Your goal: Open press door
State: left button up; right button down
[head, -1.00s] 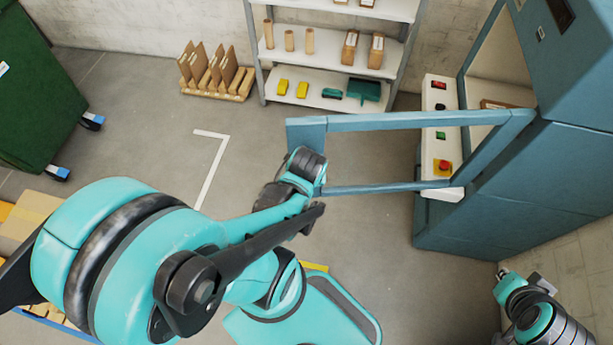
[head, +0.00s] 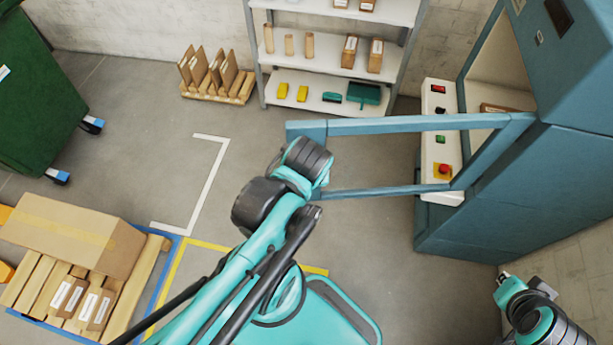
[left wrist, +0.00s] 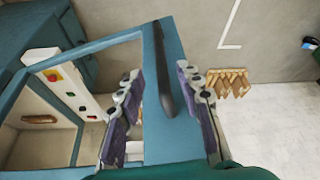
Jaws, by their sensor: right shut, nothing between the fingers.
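The press door (head: 430,123) is a blue open frame. It stands swung out from the blue press (head: 565,150), its free edge to the left. In the left wrist view the door's wide end bar (left wrist: 180,140) carries a dark handle (left wrist: 163,70). My left gripper (left wrist: 158,72) is open, its fingers apart on either side of the handle, over the end bar. Contact cannot be told. In the head view my left wrist hides the fingers at the door's free end. My right gripper (head: 503,277) is shut and empty at the lower right, away from the door.
A white control panel (head: 441,150) with buttons is on the press. Shelves (head: 330,60) stand at the back. A green bin (head: 35,100) is at the left, a pallet with boxes (head: 75,235) at lower left. Floor left of the door is clear.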

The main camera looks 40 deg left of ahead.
pick_arm(q)
jog(key=shift+v, duration=0.95)
jog(key=w+d+r+m+t+h, duration=0.2)
jog(key=w+d+m+t+h, duration=0.15)
jog(key=w+d+m, duration=0.6)
notch_tip(320, 180, down, 6)
jog(key=b, duration=0.6)
jog(key=shift+w+d+b, duration=0.25)
jog(key=shift+w+b, duration=0.1)
jog(key=shift+b, duration=0.05)
jog(key=shift+n+t, duration=0.25)
jog(key=shift+f, duration=0.1)
